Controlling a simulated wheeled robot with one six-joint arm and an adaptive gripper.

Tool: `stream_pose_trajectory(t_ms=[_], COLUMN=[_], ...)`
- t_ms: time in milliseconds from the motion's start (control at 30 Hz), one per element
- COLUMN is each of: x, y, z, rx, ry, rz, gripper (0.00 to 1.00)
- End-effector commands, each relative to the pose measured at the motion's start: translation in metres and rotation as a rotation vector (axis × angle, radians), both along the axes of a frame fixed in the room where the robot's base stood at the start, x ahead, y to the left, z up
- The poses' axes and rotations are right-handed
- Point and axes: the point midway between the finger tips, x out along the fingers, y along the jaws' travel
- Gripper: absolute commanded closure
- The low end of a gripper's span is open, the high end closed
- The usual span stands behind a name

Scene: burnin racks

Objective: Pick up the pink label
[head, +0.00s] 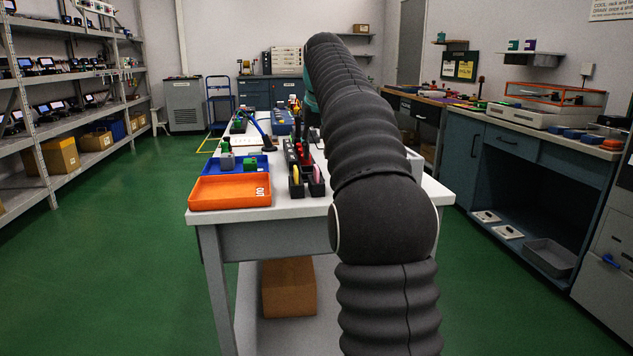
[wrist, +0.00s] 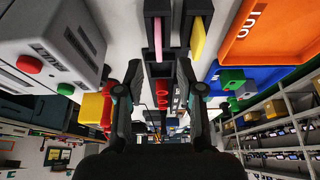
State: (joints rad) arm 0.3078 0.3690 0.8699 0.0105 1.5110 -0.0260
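The pink label (wrist: 158,40) stands on edge in a slot of a black holder (wrist: 153,69), seen at the top middle of the wrist view. A yellow label (wrist: 198,38) stands in the neighbouring slot to its right. In the head view the yellow label (head: 296,174) shows in the black holder near the table's front edge, with the pink label (head: 317,174) small beside it. My gripper (wrist: 159,85) is open, its two fingers apart with nothing held between them. The pink label lies ahead of the fingers, roughly in line with the gap. My arm hides the gripper in the head view.
An orange OUT tray (head: 229,204) and a blue tray (head: 212,166) with green and grey blocks lie left of the holder. Red-handled items (head: 303,155) stand behind it. In the wrist view a grey box (wrist: 50,40) with buttons is at left.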

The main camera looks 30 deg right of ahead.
Motion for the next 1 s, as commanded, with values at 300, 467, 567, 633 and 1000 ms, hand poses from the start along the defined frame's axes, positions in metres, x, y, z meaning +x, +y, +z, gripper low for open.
stream_pose_trajectory(t_ms=[300, 467, 567, 633, 1000], x=[0.006, 0.012, 0.017, 0.019, 0.02], y=[-0.002, -0.005, -0.006, -0.007, -0.007], z=[-0.019, -0.041, -0.052, -0.055, -0.055], rx=[0.0, 0.001, 0.0, 0.0, 0.0], ry=[0.001, 0.002, 0.001, -0.001, -0.001], rz=[0.0, 0.0, 0.0, 0.0, 0.0], gripper=[0.62, 0.62, 0.62, 0.62, 1.0])
